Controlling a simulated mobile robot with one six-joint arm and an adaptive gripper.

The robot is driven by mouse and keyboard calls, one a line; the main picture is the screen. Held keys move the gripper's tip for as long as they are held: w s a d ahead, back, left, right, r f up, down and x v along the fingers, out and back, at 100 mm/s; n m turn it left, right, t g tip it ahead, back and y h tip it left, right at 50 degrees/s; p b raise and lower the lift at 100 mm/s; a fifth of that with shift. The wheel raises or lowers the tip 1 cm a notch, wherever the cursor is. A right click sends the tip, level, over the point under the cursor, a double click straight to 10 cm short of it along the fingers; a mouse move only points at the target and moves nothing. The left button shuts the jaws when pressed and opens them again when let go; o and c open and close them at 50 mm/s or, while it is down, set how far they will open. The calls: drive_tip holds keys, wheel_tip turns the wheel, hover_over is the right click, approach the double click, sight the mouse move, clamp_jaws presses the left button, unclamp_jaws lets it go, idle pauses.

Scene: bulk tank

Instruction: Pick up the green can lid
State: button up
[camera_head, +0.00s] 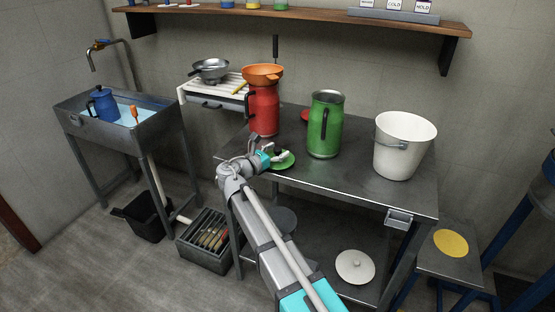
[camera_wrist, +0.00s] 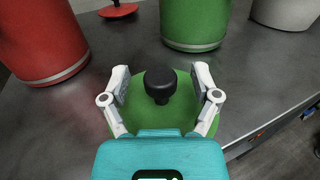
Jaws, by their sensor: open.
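The green can lid (camera_head: 284,162) lies flat on the steel table, in front of the green can (camera_head: 324,124) and the red can (camera_head: 263,107). In the wrist view the green can lid (camera_wrist: 150,122) has a black knob (camera_wrist: 160,84) standing up at its middle. My gripper (camera_head: 270,150) is low over the lid. In the wrist view my gripper (camera_wrist: 160,80) is open, with one finger on each side of the knob and gaps between. My gripper's body hides the near part of the lid.
A white bucket (camera_head: 403,146) stands at the right of the steel table (camera_head: 372,191). An orange funnel (camera_head: 262,73) sits on the red can. A red lid (camera_wrist: 118,10) lies behind, between the cans. Bare tabletop shows right of the green lid.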

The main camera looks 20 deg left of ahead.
sight(278, 149)
clamp_jaws()
idle(0.4)
drive_tip(key=shift+r, duration=0.2)
wheel_tip(278, 149, up, 3)
drive_tip(key=p, duration=0.3)
drive_tip(key=shift+f, duration=0.1)
drive_tip(key=s+a+r+p, duration=0.3)
drive_tip(key=s+r+p, duration=0.7)
drive_tip(key=s, duration=0.3)
drive_tip(key=shift+s+a, duration=0.25)
drive_tip(key=shift+s, duration=0.05)
drive_tip(key=shift+f, duration=0.1)
